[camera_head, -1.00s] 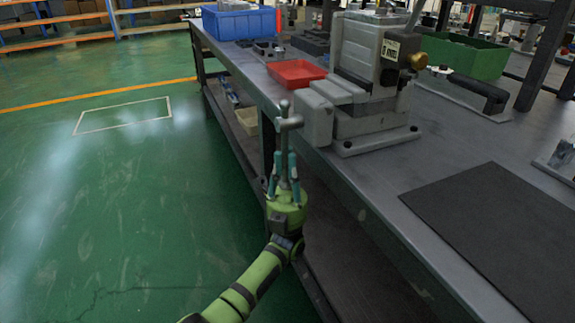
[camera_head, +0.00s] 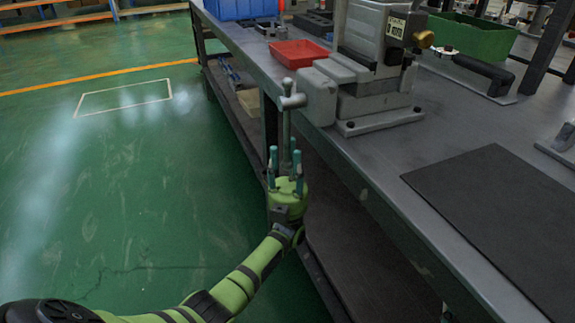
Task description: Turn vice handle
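The grey vice (camera_head: 361,85) stands bolted at the table's left edge, its jaw block overhanging the edge. Its metal handle (camera_head: 286,128) hangs roughly upright in front of the jaw, with a knob at the top. My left gripper (camera_head: 285,158) is below the vice, beside the table edge, pointing up. Its teal fingers are spread apart on either side of the handle's lower bar, with gaps showing between fingers and bar. The bar's lower end is hard to make out among the fingers. My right gripper is not in view.
A red tray (camera_head: 299,52) and a blue bin (camera_head: 240,9) are on the table behind the vice. A green bin (camera_head: 485,35) and a black-handled tool (camera_head: 485,72) lie right. A dark mat (camera_head: 500,205) covers the near table. Open green floor lies left.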

